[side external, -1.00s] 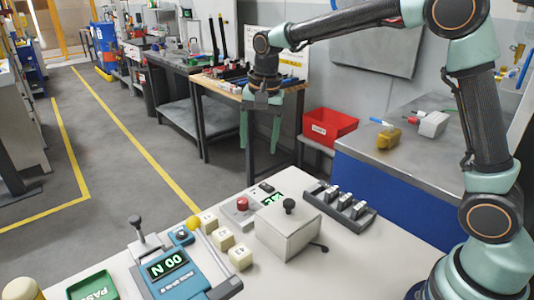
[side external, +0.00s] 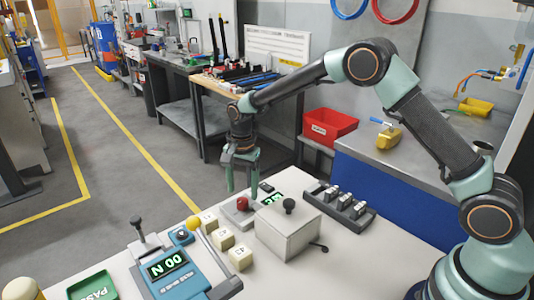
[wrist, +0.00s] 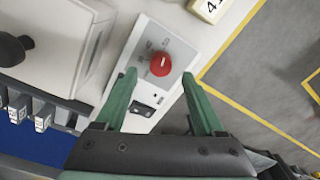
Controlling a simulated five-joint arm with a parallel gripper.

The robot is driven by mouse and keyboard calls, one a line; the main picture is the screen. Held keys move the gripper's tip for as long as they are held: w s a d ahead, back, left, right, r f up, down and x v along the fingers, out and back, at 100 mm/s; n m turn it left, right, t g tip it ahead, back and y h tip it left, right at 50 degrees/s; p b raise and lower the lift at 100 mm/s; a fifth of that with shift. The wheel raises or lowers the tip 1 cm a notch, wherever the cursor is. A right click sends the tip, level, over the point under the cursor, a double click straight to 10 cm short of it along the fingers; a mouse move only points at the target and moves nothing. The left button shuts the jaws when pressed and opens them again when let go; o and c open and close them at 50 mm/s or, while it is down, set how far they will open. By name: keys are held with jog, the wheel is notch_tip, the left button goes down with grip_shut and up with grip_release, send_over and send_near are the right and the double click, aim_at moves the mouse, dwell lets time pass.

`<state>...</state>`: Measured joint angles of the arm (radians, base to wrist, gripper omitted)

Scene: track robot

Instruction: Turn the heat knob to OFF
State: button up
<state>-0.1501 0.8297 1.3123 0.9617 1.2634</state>
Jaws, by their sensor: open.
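The red heat knob (side external: 242,203) sits on a pale control box with a small green display (side external: 272,200). In the wrist view the knob (wrist: 160,64) shows a short white pointer line, with small marks around it on the light grey plate (wrist: 143,92); the marks are too small to read. My gripper (side external: 241,189) points down over the box, open and empty. In the wrist view my gripper (wrist: 159,75) has one green finger on each side of the knob, wide apart. The fingers do not appear to touch the knob.
A grey box with a black knob-topped lever (side external: 289,225) stands close beside the control box. A row of switches (side external: 341,202) lies behind it. Cream numbered blocks (side external: 222,238) and a blue device with a display (side external: 172,270) are in front. The table edge is close to the knob.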

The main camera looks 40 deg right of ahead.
aim_at(243, 200)
jog(key=shift+f, duration=1.7)
grip_shut()
